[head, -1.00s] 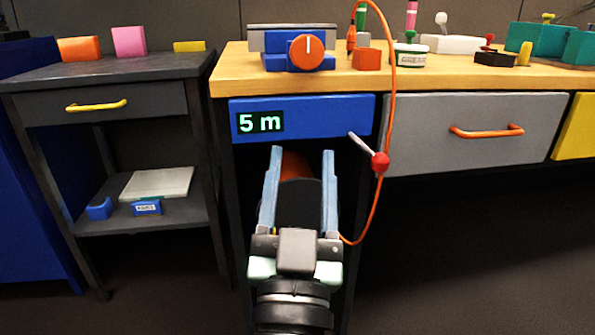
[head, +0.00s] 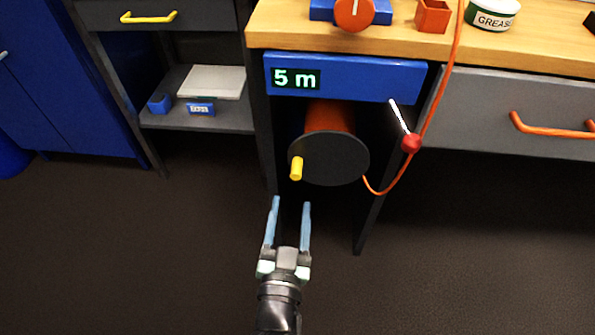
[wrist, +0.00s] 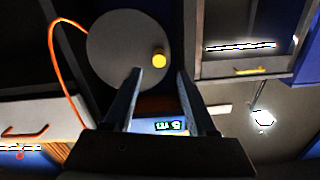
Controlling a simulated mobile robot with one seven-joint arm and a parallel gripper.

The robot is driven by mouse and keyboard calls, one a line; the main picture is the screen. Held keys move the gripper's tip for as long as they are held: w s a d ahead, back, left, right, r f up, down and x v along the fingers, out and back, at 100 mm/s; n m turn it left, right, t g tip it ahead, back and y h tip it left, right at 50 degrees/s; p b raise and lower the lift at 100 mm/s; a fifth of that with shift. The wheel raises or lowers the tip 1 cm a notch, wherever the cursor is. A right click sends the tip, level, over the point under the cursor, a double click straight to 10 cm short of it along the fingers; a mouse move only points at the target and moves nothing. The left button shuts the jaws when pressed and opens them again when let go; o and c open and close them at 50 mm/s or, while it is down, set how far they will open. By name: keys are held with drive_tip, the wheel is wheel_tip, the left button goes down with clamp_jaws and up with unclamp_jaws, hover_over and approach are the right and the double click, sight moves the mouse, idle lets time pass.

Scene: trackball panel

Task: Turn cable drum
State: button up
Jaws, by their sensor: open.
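The cable drum (head: 338,160) hangs under the workbench, a dark grey disc in front of an orange core. A yellow crank knob (head: 296,168) sticks out near the disc's left edge. In the wrist view the picture is turned over, and the disc (wrist: 115,50) shows with the yellow knob (wrist: 159,59) near its right edge. A blue panel (head: 405,76) above the drum reads 5 m. My gripper (head: 290,200) is open and empty, below and in front of the knob and apart from it. In the wrist view its fingers (wrist: 158,75) point toward the disc.
An orange cable (head: 440,95) runs down past a red ball (head: 411,143) on a white lever to the drum. A bench leg (head: 371,215) stands right of the drum. A dark side table (head: 185,120) stands at left. The floor in front is clear.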

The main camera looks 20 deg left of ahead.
sight(296, 174)
drive_tip(key=b+x, duration=0.1)
drive_tip(key=x, duration=0.8)
drive_tip(key=shift+w+b, duration=0.1)
drive_tip(key=shift+b, duration=0.25)
clamp_jaws()
idle(0.9)
